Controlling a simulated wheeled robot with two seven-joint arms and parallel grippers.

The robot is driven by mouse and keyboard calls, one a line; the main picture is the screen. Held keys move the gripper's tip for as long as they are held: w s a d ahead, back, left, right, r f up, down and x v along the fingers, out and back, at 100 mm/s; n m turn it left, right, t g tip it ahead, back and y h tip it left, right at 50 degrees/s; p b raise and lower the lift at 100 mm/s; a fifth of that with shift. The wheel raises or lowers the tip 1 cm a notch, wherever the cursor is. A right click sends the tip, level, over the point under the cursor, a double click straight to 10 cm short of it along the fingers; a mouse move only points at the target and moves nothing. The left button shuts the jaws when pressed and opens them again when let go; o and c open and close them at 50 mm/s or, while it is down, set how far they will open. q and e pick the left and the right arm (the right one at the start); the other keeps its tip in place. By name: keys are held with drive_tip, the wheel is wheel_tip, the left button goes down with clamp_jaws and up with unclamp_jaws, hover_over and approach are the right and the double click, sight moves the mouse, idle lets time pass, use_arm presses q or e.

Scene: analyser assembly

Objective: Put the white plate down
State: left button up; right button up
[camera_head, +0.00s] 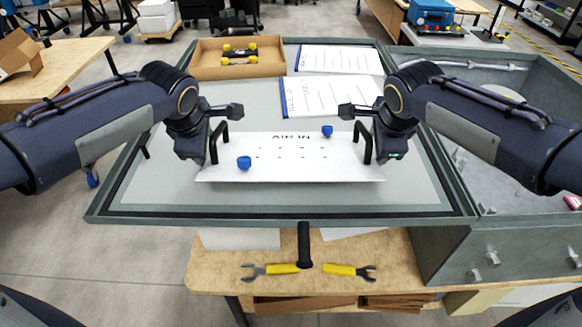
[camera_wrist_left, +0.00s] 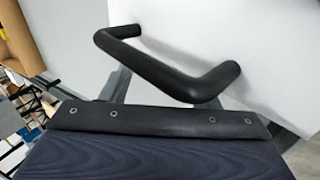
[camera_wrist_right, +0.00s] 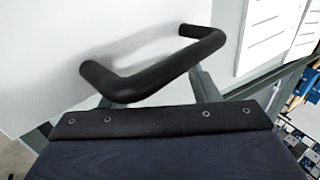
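The white plate (camera_head: 290,170) appears to lie flat on the grey panel, with lettering and two blue knobs (camera_head: 244,163) (camera_head: 327,131) on top. It has a black handle at each end: the left handle (camera_head: 213,146) and the right handle (camera_head: 365,148). My left gripper (camera_head: 206,150) is at the left handle, its fingers spread apart around or behind the bar (camera_wrist_left: 160,70). My right gripper (camera_head: 377,150) is likewise at the right handle, fingers apart by its bar (camera_wrist_right: 150,75). The bars partly hide the fingertips.
The grey panel (camera_head: 150,190) has bare room around the plate. Behind are white sheets (camera_head: 330,97) and a cardboard tray (camera_head: 270,68) with yellow-black items. A grey bin (camera_head: 490,120) stands right. Yellow-handled tools (camera_head: 345,270) lie on the wooden shelf in front.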

use_arm(q)
drive_tip(key=shift+s+d, duration=0.1)
drive_tip(key=shift+d, duration=0.75)
use_arm(e)
drive_tip(key=shift+a, duration=0.85)
use_arm(q)
drive_tip(key=shift+o, duration=0.4)
drive_tip(key=shift+a+r, duration=0.1)
drive_tip(key=shift+a, duration=0.6)
use_arm(e)
drive_tip(key=shift+d, duration=0.7)
use_arm(q)
drive_tip(key=o, duration=0.4)
drive_tip(key=shift+a, duration=0.65)
use_arm(e)
drive_tip(key=shift+s+d, duration=0.1)
drive_tip(key=shift+d, duration=0.6)
use_arm(q)
drive_tip(key=shift+a, duration=0.1)
use_arm(e)
drive_tip(key=o, duration=0.5)
drive_tip(key=shift+d, duration=0.1)
use_arm(q)
drive_tip(key=shift+r, duration=0.1)
